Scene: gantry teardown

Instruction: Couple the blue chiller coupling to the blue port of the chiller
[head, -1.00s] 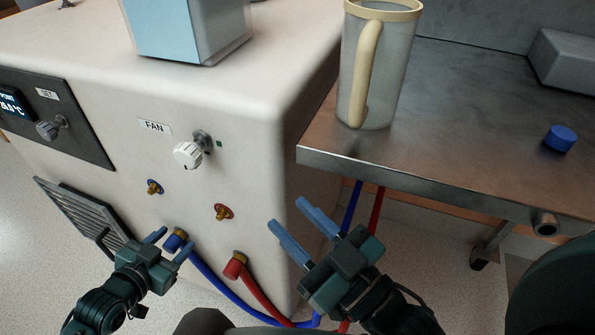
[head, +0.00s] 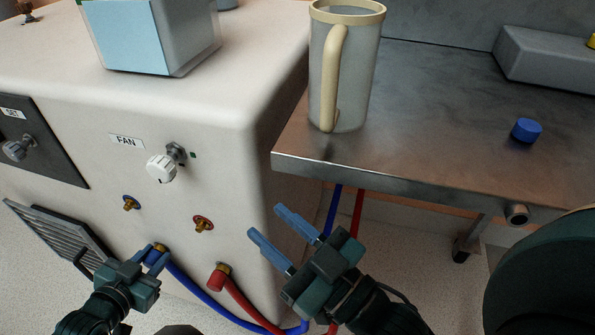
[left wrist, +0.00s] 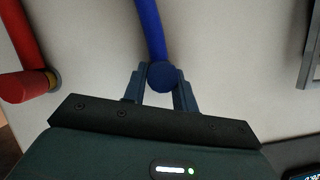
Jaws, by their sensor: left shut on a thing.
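The blue chiller coupling (left wrist: 163,75) is on the end of a blue hose. My left gripper (head: 157,250) is shut on it, with one finger on each side in the left wrist view. In the head view the fingers mostly hide it, low on the chiller front by a brass fitting (head: 160,246). I cannot tell whether it is still seated there. The blue-ringed brass port (head: 130,202) is bare, above and left of my left gripper. My right gripper (head: 264,220) is open and empty, in front of the chiller's right corner.
A red coupling (head: 217,278) with a red hose sits right of my left gripper. A bare red-ringed port (head: 203,224) and the white FAN knob (head: 162,167) are above. A steel table (head: 420,120) at right holds a jug (head: 352,80) and a blue cap (head: 526,130).

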